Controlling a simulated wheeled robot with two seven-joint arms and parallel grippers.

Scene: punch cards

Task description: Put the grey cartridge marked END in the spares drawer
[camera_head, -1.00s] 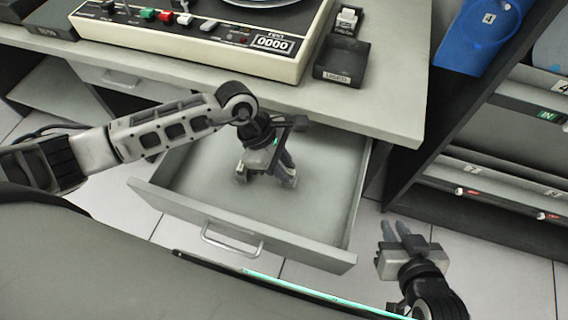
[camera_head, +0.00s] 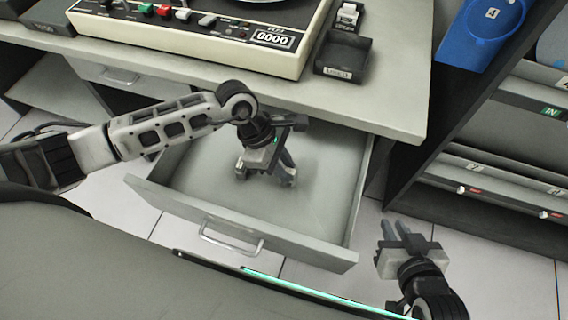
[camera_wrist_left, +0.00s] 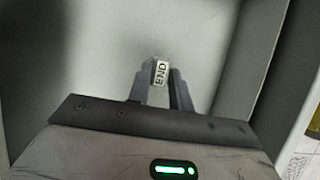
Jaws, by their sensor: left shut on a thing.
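My left gripper (camera_head: 287,178) reaches down inside the open grey drawer (camera_head: 175,208) under the desk. In the left wrist view, its fingers (camera_wrist_left: 160,88) are shut on the grey cartridge (camera_wrist_left: 160,73), whose pale label reads END. Only the label end of the cartridge shows between the fingertips; the rest is hidden. I cannot tell whether it touches the drawer floor. In the head view I cannot make out the cartridge. No name shows on the drawer. My right gripper (camera_head: 396,228) is low, right of the drawer; its finger gap is unclear.
The desk (camera_head: 395,105) overhangs the back of the drawer. On it stand a machine (camera_head: 190,42) with a 0000 counter and a small black labelled tray (camera_head: 342,58). A dark shelf rack (camera_head: 490,160) stands at the right. The visible drawer floor is otherwise clear.

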